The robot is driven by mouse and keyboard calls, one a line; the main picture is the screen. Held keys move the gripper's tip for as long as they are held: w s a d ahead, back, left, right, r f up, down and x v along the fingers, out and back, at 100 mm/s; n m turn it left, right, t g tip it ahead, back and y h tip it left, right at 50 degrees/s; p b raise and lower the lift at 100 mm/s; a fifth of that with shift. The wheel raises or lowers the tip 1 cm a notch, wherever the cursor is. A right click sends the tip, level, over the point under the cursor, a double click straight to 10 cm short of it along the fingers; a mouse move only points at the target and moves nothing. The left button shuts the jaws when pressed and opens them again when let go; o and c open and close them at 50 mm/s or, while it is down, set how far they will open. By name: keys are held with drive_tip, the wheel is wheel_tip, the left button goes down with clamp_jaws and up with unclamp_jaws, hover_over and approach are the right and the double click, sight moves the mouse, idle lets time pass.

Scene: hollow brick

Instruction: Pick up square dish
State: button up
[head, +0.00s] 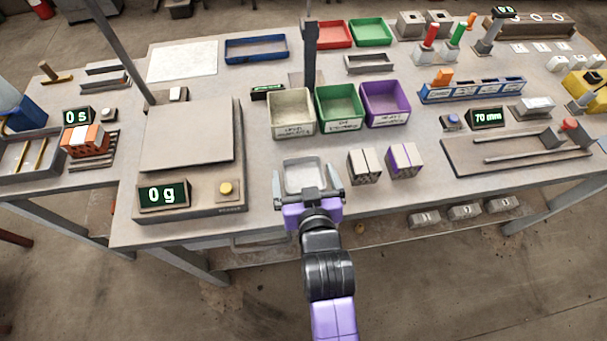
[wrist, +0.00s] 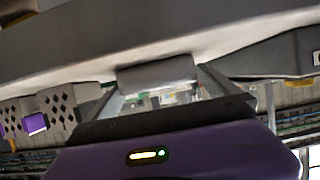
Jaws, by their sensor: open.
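A light grey square dish (head: 305,171) sits near the front edge of the table, in front of the white and green bins. My gripper (head: 307,180) is open, its two fingers spread to the left and right of the dish in the head view. My gripper's body covers the near part of the dish. In the wrist view, a pale grey block-like shape, seemingly the dish (wrist: 157,74), shows between my gripper's fingers (wrist: 160,88). I cannot tell whether the fingers touch it.
Two hollow bricks (head: 364,166) stand close on the right, one with a purple stripe (head: 403,161). A scale (head: 188,139) reading 0 g stands on the left. White, green and purple bins (head: 386,103) are behind. Bare table lies between scale and dish.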

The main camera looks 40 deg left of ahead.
drive_tip(key=shift+w+a+f, duration=0.15)
drive_tip(key=shift+a, duration=0.05)
drive_tip(key=shift+c, duration=0.4)
drive_tip(key=c, duration=1.2)
